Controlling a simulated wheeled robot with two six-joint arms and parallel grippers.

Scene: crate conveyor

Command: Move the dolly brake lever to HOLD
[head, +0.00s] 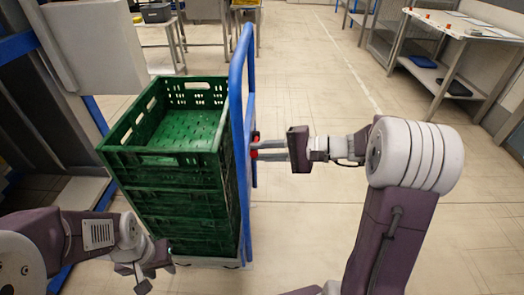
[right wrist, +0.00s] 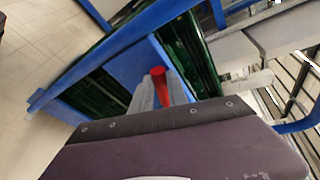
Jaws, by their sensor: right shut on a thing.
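The red brake lever (head: 254,153) is on the side of the blue dolly frame (head: 238,90), next to a stack of green crates. My right gripper (head: 256,150) reaches it from the right, with its grey fingers shut on the red lever. In the right wrist view the red lever (right wrist: 160,84) shows between the two fingers, in front of a blue panel. The HOLD marking cannot be read, and the fingers partly hide the lever. My left gripper (head: 158,277) is low at the left, open and empty, in front of the crates.
The green crates (head: 170,167) stand stacked on the dolly, the top one empty. A grey and blue structure (head: 92,45) stands close at the left. Workbenches (head: 470,25) stand at the back right. The floor right of the dolly is clear.

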